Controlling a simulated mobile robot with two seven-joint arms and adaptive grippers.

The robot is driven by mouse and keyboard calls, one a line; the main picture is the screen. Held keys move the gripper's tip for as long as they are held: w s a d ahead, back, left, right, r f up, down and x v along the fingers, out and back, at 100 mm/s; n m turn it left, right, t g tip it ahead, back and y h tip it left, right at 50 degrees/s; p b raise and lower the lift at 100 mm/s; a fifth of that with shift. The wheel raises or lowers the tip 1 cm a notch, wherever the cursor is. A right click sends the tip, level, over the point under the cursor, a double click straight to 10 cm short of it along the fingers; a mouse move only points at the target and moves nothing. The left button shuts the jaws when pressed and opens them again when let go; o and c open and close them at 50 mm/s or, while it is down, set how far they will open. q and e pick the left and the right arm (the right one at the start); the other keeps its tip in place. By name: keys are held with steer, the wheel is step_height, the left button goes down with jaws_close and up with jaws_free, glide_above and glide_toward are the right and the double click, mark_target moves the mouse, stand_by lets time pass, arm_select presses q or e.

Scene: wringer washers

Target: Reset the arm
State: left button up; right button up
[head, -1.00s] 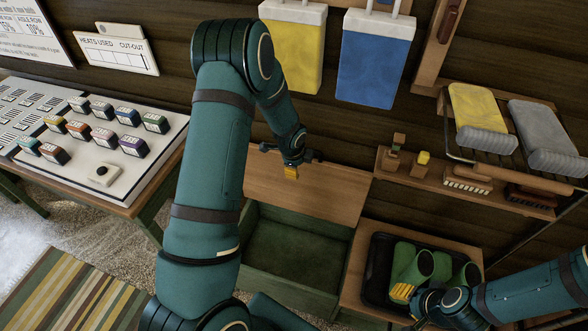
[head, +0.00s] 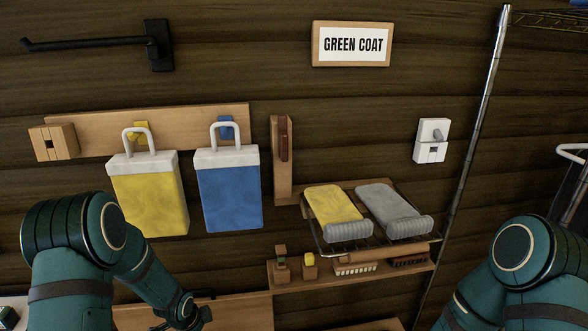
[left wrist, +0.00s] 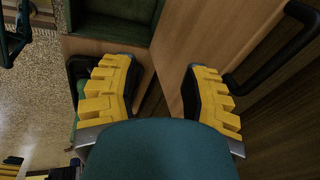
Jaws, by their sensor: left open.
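My left gripper (left wrist: 160,85) is open and empty in the left wrist view, its yellow ridged pads wide apart over brown wood. In the head view my left arm comes in at the lower left. Its wrist reaches down to the bottom edge, where the gripper is mostly cut off. My right arm shows at the lower right of the head view, and its gripper is out of the picture.
A yellow bag (head: 148,195) and a blue bag (head: 229,190) hang on the wall. Right of them a wire rack (head: 385,243) holds yellow and grey rolled items above a brush shelf (head: 325,283). A green-lined chest (left wrist: 110,22) stands open.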

arm_select(q)
steer(key=s+d+f+n+h, duration=0.2)
steer(key=s+d+n, duration=0.5)
steer(key=s+d, duration=0.1)
steer(key=s+d+f+n+g+h+b, duration=0.1)
steer(key=s+d+f+n, duration=0.1)
steer(key=s+d+n, duration=0.6)
steer(key=d, duration=0.3)
steer(key=shift+s+d+f+h+b, duration=0.2)
steer(key=shift+s+f+h+b, duration=0.1)
steer(key=shift+f+h, duration=0.1)
